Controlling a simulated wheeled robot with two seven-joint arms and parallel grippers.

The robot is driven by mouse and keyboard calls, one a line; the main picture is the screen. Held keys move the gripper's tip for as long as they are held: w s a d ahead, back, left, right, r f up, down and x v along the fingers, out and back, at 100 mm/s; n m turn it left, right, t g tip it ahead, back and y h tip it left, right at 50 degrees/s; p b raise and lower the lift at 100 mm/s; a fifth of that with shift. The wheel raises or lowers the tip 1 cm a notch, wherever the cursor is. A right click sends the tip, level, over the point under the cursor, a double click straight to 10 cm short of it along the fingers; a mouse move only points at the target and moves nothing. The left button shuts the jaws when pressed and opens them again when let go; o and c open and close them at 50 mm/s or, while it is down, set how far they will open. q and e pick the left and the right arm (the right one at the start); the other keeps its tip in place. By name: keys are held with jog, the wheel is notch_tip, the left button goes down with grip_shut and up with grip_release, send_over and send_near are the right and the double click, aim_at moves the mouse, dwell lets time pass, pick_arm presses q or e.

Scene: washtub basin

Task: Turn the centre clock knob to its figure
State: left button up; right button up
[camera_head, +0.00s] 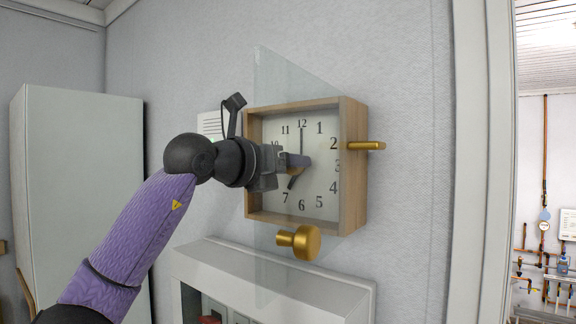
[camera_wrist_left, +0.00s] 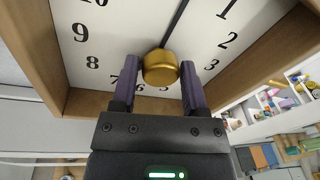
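The wooden box clock (camera_head: 354,165) hangs on the wall, with a white numbered face (camera_head: 320,185). In the head view one black hand points up at 12 and another points down-left near 7. My left gripper (camera_head: 296,161) reaches in from the left at the middle of the face and hides the centre there. In the left wrist view the brass centre knob (camera_wrist_left: 160,68) lies between the two purple fingers of the left gripper (camera_wrist_left: 160,74). The fingers are apart, with narrow gaps beside the knob. My right gripper is in neither view.
A brass knob (camera_head: 305,242) sits below the clock, and a brass peg (camera_head: 367,146) sticks out from its right side. A clear pane (camera_head: 278,75) stands out near the clock's left side. A white cabinet (camera_head: 330,290) is below. A doorway opens at right.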

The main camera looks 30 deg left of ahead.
pick_arm(q)
jog(key=shift+o, duration=1.3)
jog(key=b+v, duration=0.4)
jog(key=v, duration=0.5)
jog(key=shift+s, duration=0.4)
